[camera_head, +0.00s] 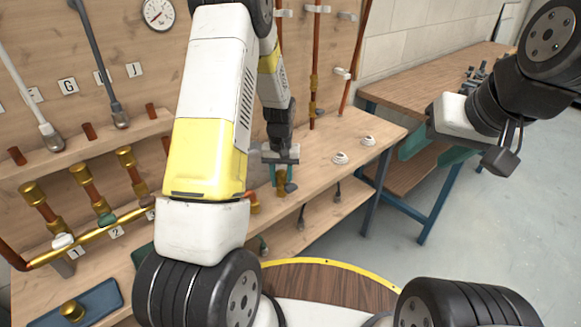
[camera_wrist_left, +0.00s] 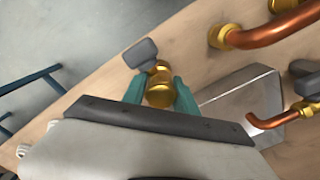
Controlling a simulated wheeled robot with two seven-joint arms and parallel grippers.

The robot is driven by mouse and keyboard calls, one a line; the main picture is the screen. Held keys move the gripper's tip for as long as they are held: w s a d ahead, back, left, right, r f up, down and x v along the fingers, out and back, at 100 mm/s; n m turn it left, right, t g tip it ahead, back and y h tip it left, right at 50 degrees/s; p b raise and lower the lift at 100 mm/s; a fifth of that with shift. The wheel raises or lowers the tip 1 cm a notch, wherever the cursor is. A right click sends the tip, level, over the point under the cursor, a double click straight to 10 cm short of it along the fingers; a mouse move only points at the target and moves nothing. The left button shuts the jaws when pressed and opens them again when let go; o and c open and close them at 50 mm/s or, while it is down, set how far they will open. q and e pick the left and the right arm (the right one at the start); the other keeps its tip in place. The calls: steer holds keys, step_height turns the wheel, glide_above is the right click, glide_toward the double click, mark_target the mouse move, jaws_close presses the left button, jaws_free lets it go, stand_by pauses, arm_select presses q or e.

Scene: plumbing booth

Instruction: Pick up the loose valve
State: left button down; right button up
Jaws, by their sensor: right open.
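The loose valve (camera_wrist_left: 159,91) is brass with a grey lever handle. In the left wrist view it sits between the two teal fingers of my left gripper (camera_wrist_left: 158,88), one finger on each side, very close to the brass. I cannot tell whether they press on it. In the head view my left gripper (camera_head: 281,172) points down at the workbench, with the valve (camera_head: 281,180) between its fingertips at bench height. Whether the valve touches the bench is unclear. My right gripper (camera_head: 447,156) is open and empty, high over the floor at the right.
Copper pipes with brass fittings (camera_head: 107,220) line the bench's left part. Copper pipe bends (camera_wrist_left: 270,38) and a grey metal bracket (camera_wrist_left: 240,95) stand close to my left gripper. A blue tray (camera_head: 100,306) lies at lower left. White round fittings (camera_head: 340,158) sit on the bench's right part.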

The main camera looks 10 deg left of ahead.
mark_target(281, 171)
arm_select(q)
steer(key=shift+r, duration=0.1)
step_height(281, 171, up, 4)
steer(key=shift+w+f, duration=0.1)
steer(key=shift+f, duration=0.15)
steer(key=s+r, duration=0.3)
steer(key=s, duration=0.5)
steer(key=s+a+r, duration=0.1)
steer(key=s+r, duration=0.1)
steer(key=s, duration=0.6)
steer(key=shift+a+r, duration=0.15)
steer(key=shift+r, duration=0.25)
